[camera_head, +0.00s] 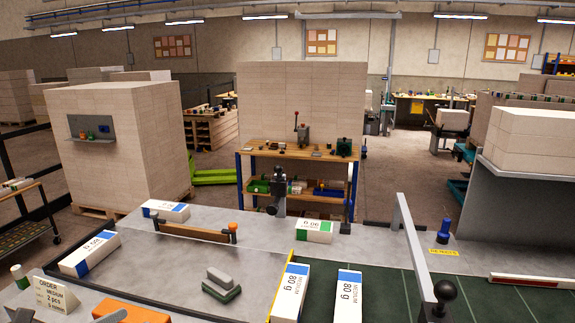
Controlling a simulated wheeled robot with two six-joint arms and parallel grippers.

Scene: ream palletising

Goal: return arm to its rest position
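Neither of my grippers shows in the head view, and I see no arm over the bench. Two white and blue reams marked "MEDIUM 80 g" lie side by side, the left ream (290,292) by a yellow edge and the right ream (347,297) on the green surface. A white and blue ream (90,252) lies at the left of the grey bench (190,262). Another blue-banded ream (166,211) lies at its back left. A white and green ream (314,231) lies near the back middle.
A grey and green block (221,285) and a bar with wooden grip (194,232) are on the bench. An order card (54,295) stands front left. Paper stacks (115,145) stand behind.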

